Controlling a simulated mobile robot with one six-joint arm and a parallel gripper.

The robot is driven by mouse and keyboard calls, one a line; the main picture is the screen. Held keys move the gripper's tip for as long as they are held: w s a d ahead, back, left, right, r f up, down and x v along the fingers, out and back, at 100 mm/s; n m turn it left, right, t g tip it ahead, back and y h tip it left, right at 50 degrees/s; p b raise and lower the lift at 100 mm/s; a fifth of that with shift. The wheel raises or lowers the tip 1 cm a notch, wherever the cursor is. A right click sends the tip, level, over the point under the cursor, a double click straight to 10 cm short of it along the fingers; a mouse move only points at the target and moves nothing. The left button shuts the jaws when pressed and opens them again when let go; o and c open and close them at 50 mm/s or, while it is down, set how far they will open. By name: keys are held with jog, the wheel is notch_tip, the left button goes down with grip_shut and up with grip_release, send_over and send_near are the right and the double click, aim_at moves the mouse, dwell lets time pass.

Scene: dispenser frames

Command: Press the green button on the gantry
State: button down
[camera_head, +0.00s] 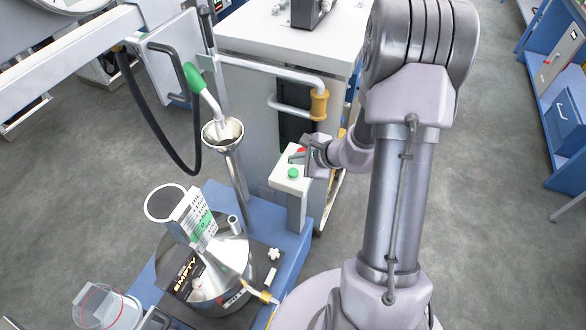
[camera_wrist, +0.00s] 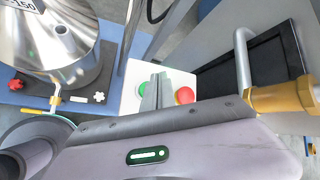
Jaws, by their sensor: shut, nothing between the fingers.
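The green button (camera_head: 293,173) sits on top of a white control post (camera_head: 285,184), beside a red button (camera_head: 301,150). In the wrist view the green button (camera_wrist: 140,90) is left of my shut fingers and partly hidden by them. The red button (camera_wrist: 185,95) is just right of the fingers. My gripper (camera_head: 308,156) is shut and empty, over the post near the red button. In the wrist view my fingertips (camera_wrist: 158,76) point at the post top between the two buttons. I cannot tell whether they touch it.
A steel vessel (camera_head: 226,262) with an EMPTY sign stands on the blue platform (camera_head: 285,245) at the left. A funnel (camera_head: 222,131) on a pipe stands behind it. Grey floor is clear at the right.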

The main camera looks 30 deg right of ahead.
aim_at(295, 173)
jog(key=shift+r+p, duration=0.75)
jog(key=shift+r, duration=0.8)
jog(key=s+a+r+n+g+y+b, duration=0.1)
jog(key=s+a+r+n+y+b, duration=0.2)
jog(key=a+r+n, duration=0.45)
jog(key=s+a+r+n+g+b, duration=0.25)
jog(key=s+a+r+n, duration=0.2)
jog(key=a, duration=0.65)
jog(key=s+r+n+h+b, duration=0.1)
jog(key=s+n+h+b, duration=0.2)
jog(key=s, duration=1.1)
jog(key=n+h, duration=0.1)
jog(key=n, duration=0.2)
jog(key=shift+s+r+n+t+b, duration=0.3)
jog(key=shift+s+r+t+b, duration=0.05)
jog(key=shift+r, duration=0.05)
